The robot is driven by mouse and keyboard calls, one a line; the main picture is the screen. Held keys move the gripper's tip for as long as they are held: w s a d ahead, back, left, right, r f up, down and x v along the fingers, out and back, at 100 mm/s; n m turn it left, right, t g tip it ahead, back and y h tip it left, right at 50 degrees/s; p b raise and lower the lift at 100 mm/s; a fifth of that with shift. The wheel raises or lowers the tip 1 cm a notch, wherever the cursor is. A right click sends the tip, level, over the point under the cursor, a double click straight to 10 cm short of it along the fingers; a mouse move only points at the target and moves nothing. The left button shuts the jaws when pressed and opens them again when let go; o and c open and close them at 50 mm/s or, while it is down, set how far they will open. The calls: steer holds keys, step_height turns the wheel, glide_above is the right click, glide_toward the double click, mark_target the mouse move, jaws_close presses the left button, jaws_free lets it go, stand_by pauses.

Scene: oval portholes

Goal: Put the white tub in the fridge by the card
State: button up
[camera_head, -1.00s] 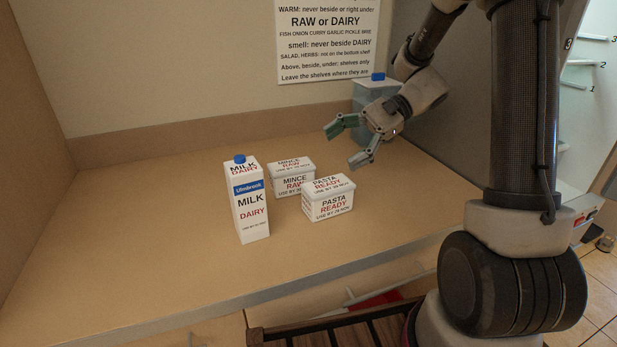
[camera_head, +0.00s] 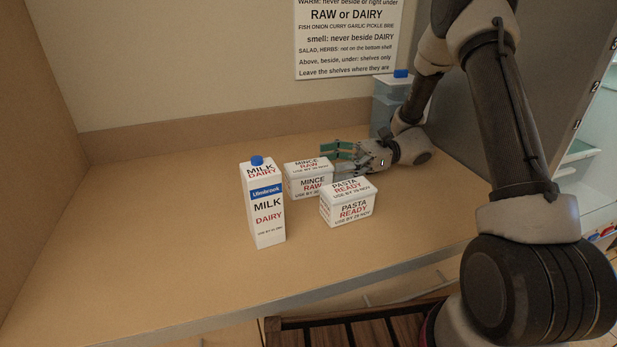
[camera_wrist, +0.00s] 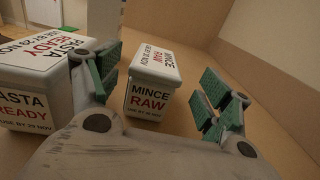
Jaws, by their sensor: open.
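Two white tubs stand on the counter: the MINCE RAW tub (camera_head: 309,181) and, in front and to its right, the PASTA READY tub (camera_head: 348,204). My gripper (camera_head: 343,160) is low, right of the mince tub and behind the pasta tub, open and empty. In the wrist view the mince tub (camera_wrist: 148,98) sits ahead, between the lines of the spread green-padded fingers; contact cannot be told. The pasta tub (camera_wrist: 35,85) is close outside the left finger. The card (camera_head: 347,38) on the wall gives storage rules. The fridge (camera_head: 583,150) shows partly at the right edge, with numbered shelves.
A milk carton (camera_head: 264,205) marked DAIRY stands left of the tubs. A translucent blue-lidded container (camera_head: 388,100) stands at the back, behind my arm. The counter (camera_head: 150,240) is bare at left. A brown slatted thing (camera_head: 350,330) is below its front edge.

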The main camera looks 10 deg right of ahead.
mark_target(286, 171)
steer(key=a, duration=0.2)
steer(key=s+a, duration=0.1)
steer(key=a, duration=0.3)
steer(key=shift+s+a, duration=0.15)
steer(key=shift+s, duration=0.25)
